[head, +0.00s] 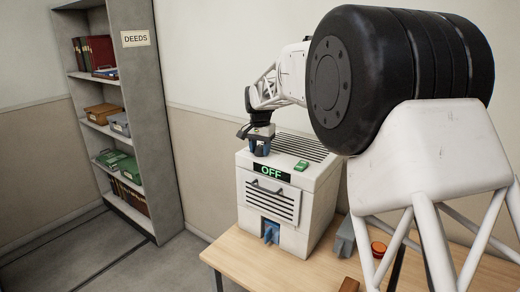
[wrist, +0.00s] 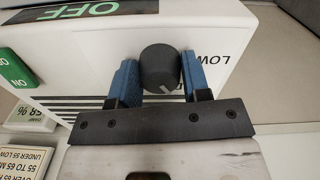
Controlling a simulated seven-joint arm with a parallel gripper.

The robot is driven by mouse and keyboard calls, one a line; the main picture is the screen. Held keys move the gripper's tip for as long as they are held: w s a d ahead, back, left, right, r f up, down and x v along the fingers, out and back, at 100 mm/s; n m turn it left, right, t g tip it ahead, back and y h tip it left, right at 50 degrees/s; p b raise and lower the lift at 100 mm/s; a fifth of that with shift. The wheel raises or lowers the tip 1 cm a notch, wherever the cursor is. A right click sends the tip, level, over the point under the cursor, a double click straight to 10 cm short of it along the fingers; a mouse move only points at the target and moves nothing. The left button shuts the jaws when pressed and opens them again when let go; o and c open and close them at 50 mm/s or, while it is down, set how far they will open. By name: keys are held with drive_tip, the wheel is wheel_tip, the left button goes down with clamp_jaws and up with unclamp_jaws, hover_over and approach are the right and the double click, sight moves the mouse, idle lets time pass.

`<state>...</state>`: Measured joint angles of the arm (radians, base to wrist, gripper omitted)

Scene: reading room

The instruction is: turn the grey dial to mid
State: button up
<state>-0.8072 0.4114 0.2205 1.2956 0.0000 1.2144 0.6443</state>
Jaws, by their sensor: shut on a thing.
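The dark grey dial (wrist: 159,66) shows in the wrist view on top of a white machine (head: 322,195). My gripper (wrist: 157,80) has its blue fingers shut on the dial, one at each side. A pale pointer mark is partly visible on the dial's edge nearest the gripper body. An upside-down label starting "LOW" lies right of the dial; other dial labels are hidden or cut off. In the head view my gripper (head: 260,148) is over the machine's top left corner and hides the dial. The machine's display (head: 271,173) reads OFF.
A green switch (head: 302,166), marked ON in the wrist view (wrist: 14,70), sits on the machine's top. Upside-down printed cards (wrist: 22,158) lie beside it. A grey object and an orange-red round thing (head: 378,248) are on the wooden table (head: 232,262). A DEEDS shelf (head: 150,150) stands left.

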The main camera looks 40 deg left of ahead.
sight(260, 147)
idle(0.3)
drive_tip(key=o, duration=0.9)
drive_tip(key=shift+r, duration=0.15)
drive_tip(key=shift+r, duration=3.8)
